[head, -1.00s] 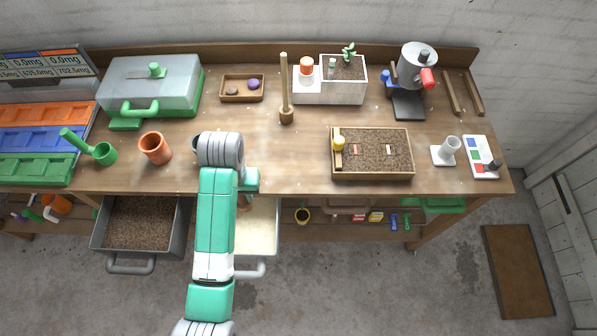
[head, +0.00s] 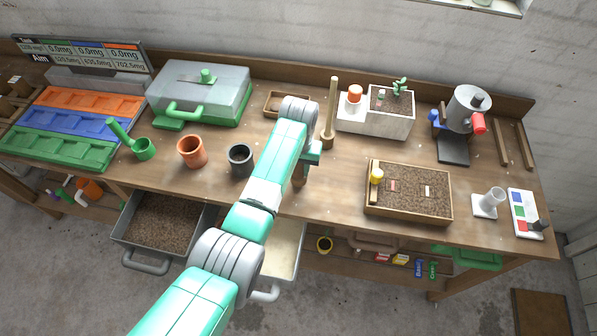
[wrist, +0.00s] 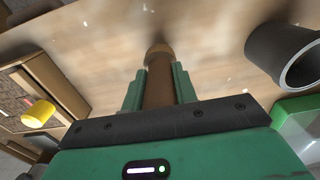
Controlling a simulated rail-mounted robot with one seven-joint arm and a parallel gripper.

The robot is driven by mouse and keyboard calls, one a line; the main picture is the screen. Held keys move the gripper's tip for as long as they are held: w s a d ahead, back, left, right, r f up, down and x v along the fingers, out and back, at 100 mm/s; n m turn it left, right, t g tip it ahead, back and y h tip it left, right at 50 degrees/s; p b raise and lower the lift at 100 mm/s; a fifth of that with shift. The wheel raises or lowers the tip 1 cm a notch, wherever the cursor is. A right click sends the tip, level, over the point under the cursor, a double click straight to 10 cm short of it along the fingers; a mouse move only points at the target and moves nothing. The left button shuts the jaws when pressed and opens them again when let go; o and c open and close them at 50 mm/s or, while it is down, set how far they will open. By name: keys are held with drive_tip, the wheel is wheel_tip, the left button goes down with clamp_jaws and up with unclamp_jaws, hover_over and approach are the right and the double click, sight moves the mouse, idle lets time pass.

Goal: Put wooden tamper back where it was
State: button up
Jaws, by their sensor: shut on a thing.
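My gripper (wrist: 157,92) is shut on the wooden tamper (wrist: 158,85), a brown cylinder with a rounded, lighter end. In the wrist view the tamper points away from the palm between both green fingers, with the bench top beyond it. In the head view the tamper (head: 299,176) shows partly below my gripper (head: 310,158), over the bench between the black pot and the soil tray. My arm hides part of it. I cannot tell whether its end touches the bench.
A black pot (head: 240,160) stands left of my gripper, a soil tray (head: 408,216) with a yellow piece (head: 376,173) to the right. Behind are an upright wooden stick (head: 331,110), a small wooden tray (head: 273,112) and a white planter (head: 390,123). Open drawers (head: 160,228) jut out below.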

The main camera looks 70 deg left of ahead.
drive_tip(key=shift+s+d+f, duration=0.1)
drive_tip(key=shift+f, duration=0.9)
drive_tip(key=shift+f, duration=0.1)
drive_tip(key=shift+f, duration=0.15)
drive_tip(key=o, duration=1.1)
drive_tip(key=shift+c, duration=0.2)
wheel_tip(320, 180, up, 12)
drive_tip(key=shift+r+p, duration=0.2)
drive_tip(key=shift+p, duration=0.6)
